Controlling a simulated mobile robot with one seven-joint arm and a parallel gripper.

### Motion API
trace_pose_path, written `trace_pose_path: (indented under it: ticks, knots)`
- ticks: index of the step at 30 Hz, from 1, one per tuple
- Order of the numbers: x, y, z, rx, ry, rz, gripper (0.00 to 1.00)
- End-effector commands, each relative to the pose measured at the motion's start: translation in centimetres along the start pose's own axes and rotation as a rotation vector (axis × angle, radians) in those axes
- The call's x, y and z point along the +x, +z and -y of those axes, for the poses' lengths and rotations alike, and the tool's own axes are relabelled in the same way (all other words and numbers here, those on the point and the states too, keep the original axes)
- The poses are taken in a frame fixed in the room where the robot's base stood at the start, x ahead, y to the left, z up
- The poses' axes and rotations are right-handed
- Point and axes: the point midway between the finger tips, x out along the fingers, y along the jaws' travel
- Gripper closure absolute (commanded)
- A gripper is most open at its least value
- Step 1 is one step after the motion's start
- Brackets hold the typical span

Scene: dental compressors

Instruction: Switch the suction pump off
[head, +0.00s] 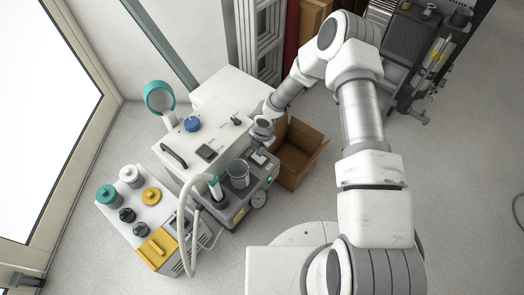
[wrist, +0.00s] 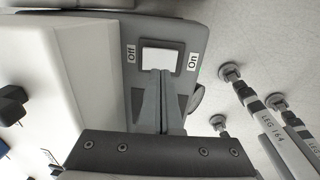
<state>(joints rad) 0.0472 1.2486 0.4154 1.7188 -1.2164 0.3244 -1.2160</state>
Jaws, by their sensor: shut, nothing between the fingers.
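The suction pump (head: 228,200) is a grey unit with a white box beside it, a hose and a round gauge, left of centre in the head view. A small green light (head: 269,179) glows on its front. In the wrist view its white rocker switch (wrist: 162,56) sits in a dark frame between an "Off" label (wrist: 131,54) on the left and an "On" label (wrist: 193,62) on the right. My gripper (wrist: 161,74) is shut and empty, its fingertips at the switch's lower edge; I cannot tell whether they touch. In the head view my gripper (head: 261,149) is over the panel.
An open cardboard box (head: 300,150) stands right beside the pump. Rods marked "LEG 164" (wrist: 265,120) show right of the fingers. Floor is clear at the lower left.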

Motion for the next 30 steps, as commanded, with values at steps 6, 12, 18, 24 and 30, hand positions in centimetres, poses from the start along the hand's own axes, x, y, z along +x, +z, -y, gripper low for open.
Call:
trace_pose_path:
  ticks: [6, 12, 18, 24, 30]
  knots:
    - [-5.4, -0.3, -0.5, 0.001, 0.002, 0.002, 1.00]
    - [-9.2, -0.3, -0.4, 0.001, 0.001, 0.002, 1.00]
    - [-10.9, -0.3, -0.3, 0.001, 0.001, 0.001, 1.00]
    - [-11.1, -0.4, -0.3, 0.001, 0.000, 0.000, 1.00]
    - [-11.0, -0.3, -0.3, 0.001, 0.000, 0.000, 1.00]
